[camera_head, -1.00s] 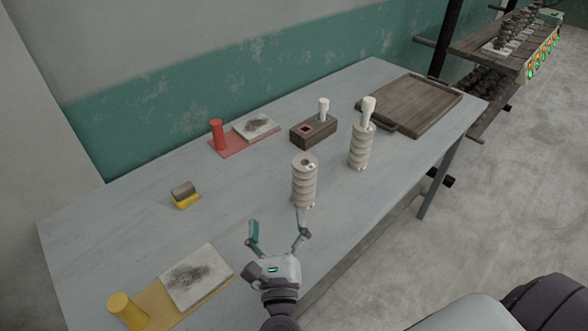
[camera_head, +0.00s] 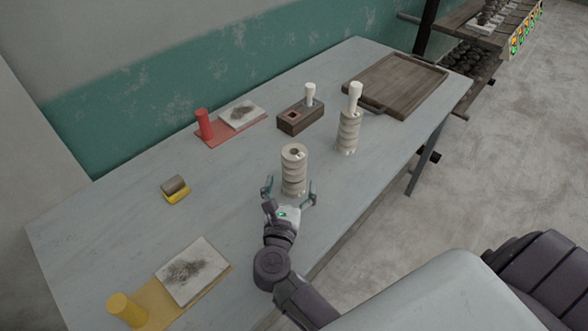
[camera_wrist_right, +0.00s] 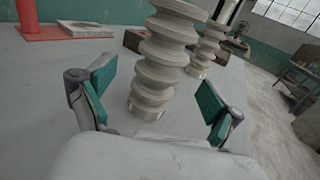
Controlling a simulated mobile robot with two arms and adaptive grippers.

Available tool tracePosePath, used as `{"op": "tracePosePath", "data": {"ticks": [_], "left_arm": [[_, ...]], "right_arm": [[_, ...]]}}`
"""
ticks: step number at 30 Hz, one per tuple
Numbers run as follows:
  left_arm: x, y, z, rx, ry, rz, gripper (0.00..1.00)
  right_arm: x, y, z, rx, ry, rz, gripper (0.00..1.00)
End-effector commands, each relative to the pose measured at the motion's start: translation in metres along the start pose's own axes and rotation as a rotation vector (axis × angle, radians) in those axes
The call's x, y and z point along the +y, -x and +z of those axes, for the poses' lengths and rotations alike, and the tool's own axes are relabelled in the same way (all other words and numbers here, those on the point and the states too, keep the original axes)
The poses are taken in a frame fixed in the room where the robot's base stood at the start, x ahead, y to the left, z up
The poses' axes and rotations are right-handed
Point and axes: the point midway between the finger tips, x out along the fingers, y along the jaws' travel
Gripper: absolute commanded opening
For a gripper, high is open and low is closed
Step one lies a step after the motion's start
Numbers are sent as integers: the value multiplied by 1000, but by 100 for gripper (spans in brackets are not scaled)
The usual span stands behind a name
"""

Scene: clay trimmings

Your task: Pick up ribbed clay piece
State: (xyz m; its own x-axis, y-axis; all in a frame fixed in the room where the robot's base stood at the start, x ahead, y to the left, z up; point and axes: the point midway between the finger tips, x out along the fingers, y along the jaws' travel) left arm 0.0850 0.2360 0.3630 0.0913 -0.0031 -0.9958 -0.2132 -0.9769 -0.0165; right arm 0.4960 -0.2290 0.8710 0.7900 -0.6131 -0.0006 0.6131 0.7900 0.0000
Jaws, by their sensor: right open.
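Two pale ribbed clay pieces stand upright on the grey table. The nearer ribbed clay piece (camera_head: 293,171) has an open hole in its top. The farther ribbed clay piece (camera_head: 348,133) has a white peg-like part standing in its top. My right gripper (camera_head: 289,187) is open, with its fingers on either side of the nearer piece, low on its body. In the right wrist view the nearer piece (camera_wrist_right: 158,62) stands between the teal fingertips (camera_wrist_right: 155,100), with a gap visible at both sides. The farther piece (camera_wrist_right: 205,50) shows behind it. My left gripper is not in view.
A wooden block (camera_head: 300,118) with a white peg and a wooden tray (camera_head: 400,82) lie toward the back. A red stand (camera_head: 215,134) and a yellow stand (camera_head: 150,301) hold cylinders and smudged white tiles. A small grey-and-yellow item (camera_head: 175,190) lies left.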

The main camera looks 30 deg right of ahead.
Motion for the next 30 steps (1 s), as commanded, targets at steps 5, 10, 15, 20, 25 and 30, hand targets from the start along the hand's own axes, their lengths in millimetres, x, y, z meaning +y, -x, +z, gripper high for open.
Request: {"op": "tracePosePath", "data": {"ticks": [5, 10, 15, 20, 25, 30], "left_arm": [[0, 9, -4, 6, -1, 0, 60], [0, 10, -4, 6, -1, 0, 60], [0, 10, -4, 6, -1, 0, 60], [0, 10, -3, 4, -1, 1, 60], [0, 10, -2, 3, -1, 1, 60], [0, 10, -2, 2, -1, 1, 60]], "right_arm": [[0, -30, 3, -4, 2, 0, 91], [0, -44, 2, -3, 0, -1, 91], [0, -45, 1, -1, -1, -1, 91], [0, -44, 1, -1, 0, -1, 73], [0, -44, 1, -1, 0, -1, 44], [0, -44, 1, -1, 0, -1, 16]]}}
